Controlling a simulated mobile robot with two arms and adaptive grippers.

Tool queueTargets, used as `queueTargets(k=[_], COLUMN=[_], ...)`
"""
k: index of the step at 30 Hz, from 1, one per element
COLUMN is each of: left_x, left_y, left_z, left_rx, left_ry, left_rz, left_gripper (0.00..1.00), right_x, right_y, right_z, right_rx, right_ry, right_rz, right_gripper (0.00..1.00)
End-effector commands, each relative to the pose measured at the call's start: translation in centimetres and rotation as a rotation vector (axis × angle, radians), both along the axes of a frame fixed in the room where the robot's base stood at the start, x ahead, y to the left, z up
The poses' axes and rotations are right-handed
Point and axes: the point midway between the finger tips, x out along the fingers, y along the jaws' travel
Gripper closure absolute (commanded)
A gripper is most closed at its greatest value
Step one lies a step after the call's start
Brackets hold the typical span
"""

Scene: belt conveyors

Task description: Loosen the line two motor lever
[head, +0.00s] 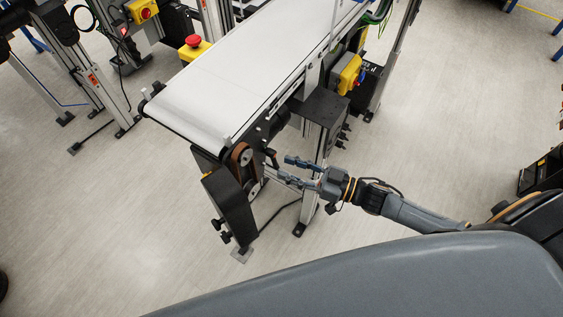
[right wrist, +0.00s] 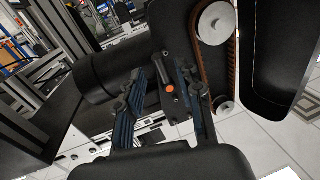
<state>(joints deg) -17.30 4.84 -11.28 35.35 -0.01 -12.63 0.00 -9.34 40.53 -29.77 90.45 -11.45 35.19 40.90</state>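The motor lever (right wrist: 167,72) is a short dark handle with an orange end, beside the belt drive in the right wrist view. In the head view a small dark handle, probably this lever (head: 272,158), stands at the end of the conveyor. My right gripper (head: 284,168) is open, with its fingers pointing at the drive end. In the right wrist view the gripper (right wrist: 172,74) has one finger on each side of the lever, with gaps visible. Whether either finger touches it I cannot tell. My left gripper is not in view.
The white conveyor belt (head: 225,85) runs up and away. Its brown drive belt and pulley (head: 245,157) sit by an open black cover (head: 231,205). A dark box (head: 320,108) hangs under the frame. A red emergency button (head: 193,41) stands behind.

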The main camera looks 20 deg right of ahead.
Motion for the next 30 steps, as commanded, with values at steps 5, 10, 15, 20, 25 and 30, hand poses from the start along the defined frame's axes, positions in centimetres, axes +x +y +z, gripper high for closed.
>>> queueTargets(k=[5,10,15,20,25,30], left_x=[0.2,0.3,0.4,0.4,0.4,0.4], left_y=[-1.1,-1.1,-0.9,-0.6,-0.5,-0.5], left_z=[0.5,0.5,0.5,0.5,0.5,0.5], left_rx=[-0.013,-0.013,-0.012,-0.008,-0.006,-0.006], left_ry=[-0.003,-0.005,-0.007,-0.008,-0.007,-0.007], left_rz=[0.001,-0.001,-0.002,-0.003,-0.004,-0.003], left_gripper=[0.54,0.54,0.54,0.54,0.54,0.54], right_x=[1.5,1.9,1.9,1.9,1.9,1.9], right_y=[1.6,2.2,2.2,2.2,2.1,2.1], right_z=[0.0,0.0,0.0,0.0,0.0,0.0], right_rx=[0.001,0.001,0.000,0.000,0.000,-0.004], right_ry=[0.001,0.001,0.001,0.001,0.001,-0.002], right_rz=[-0.001,0.000,0.000,0.000,0.000,0.000], right_gripper=[0.64,0.64,0.64,0.84,1.00,1.00])
